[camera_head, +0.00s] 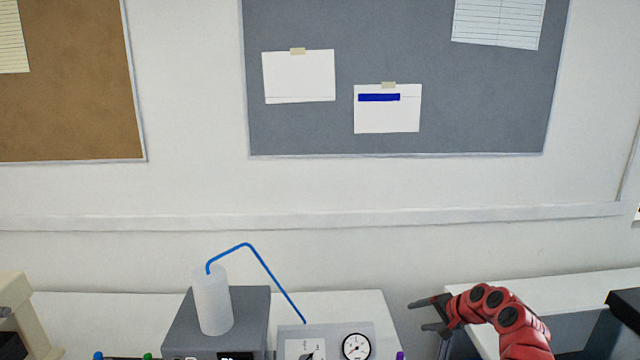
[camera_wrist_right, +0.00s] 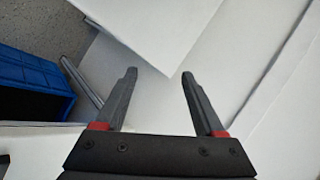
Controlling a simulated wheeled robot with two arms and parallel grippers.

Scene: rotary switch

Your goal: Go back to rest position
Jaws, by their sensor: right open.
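My right gripper (camera_head: 428,315) is at the lower right of the head view, on the end of my red arm. Its two dark fingers point left and are apart with nothing between them. In the right wrist view the fingers (camera_wrist_right: 159,75) are spread and empty, with pale surfaces beyond them. The rotary switch box (camera_head: 325,334) stands at the bottom of the head view, left of the gripper and apart from it. It has a dark knob (camera_head: 311,356), cut by the frame edge, and a round gauge (camera_head: 356,347). My left gripper is not in view.
A white cylinder (camera_head: 212,302) with a blue tube (camera_head: 270,272) stands on a grey device (camera_head: 180,322). A white table (camera_head: 110,310) runs along the wall. In the right wrist view a blue crate (camera_wrist_right: 32,85) lies at the left. There is free room around the right gripper.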

